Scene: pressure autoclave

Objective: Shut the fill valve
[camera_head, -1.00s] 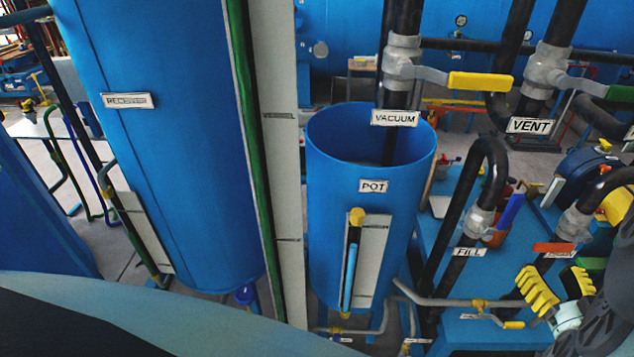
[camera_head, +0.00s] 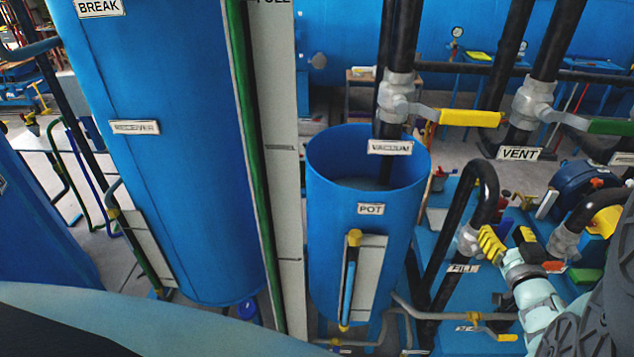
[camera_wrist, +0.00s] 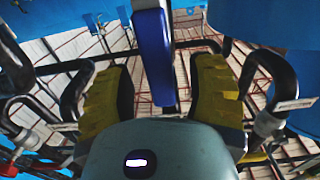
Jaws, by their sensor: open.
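The fill valve has a grey body (camera_head: 468,240) on a bent black pipe, above the white FILL label (camera_head: 462,268). Its blue lever handle (camera_wrist: 153,55) shows in the wrist view, coming down from the top between my two yellow-padded fingers. My gripper (camera_head: 508,241) is beside the valve body in the head view and hides most of the lever there. The fingers are open, with a gap on each side of the lever in the wrist view. I cannot tell how deep the lever sits between them.
The blue pot (camera_head: 330,220) stands left of the fill pipe. The yellow-handled vacuum valve (camera_head: 470,118) and green-handled vent valve (camera_head: 605,127) are above. A small yellow-handled valve (camera_head: 505,337) is below, and a red handle (camera_head: 554,267) sits close right of my gripper.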

